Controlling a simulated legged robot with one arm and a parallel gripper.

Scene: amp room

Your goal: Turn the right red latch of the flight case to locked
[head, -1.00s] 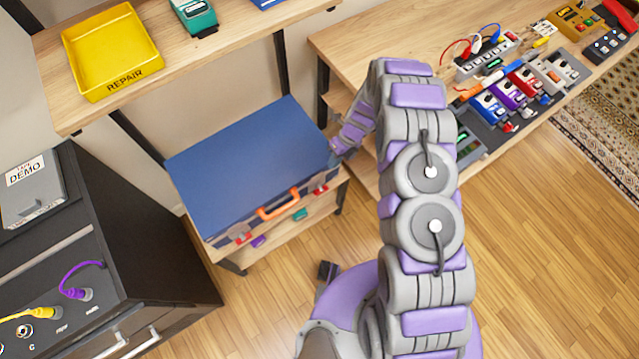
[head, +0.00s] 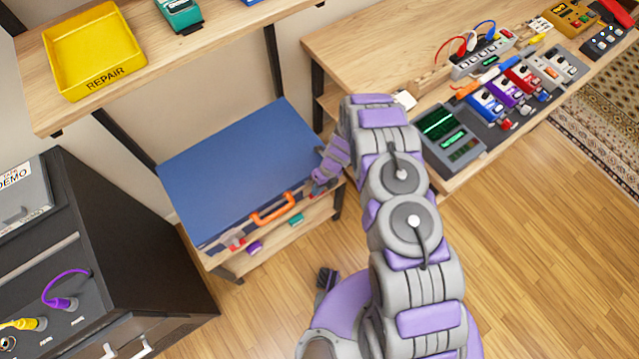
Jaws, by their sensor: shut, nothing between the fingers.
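The blue flight case (head: 240,165) lies on a wooden shelf, with its orange handle (head: 272,209) on the front side. The left red latch (head: 235,241) shows near the front's left end. My gripper (head: 318,187) is shut and empty at the front's right end. It covers most of the place of the right red latch, so I cannot tell the latch's angle or whether the gripper touches it.
A purple item (head: 254,247) and a teal item (head: 296,220) sit on the shelf below the case. A black cabinet (head: 130,240) stands at the left. A wooden shelf with a yellow tray (head: 60,60) is above. A bench of pedals (head: 490,105) is at the right.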

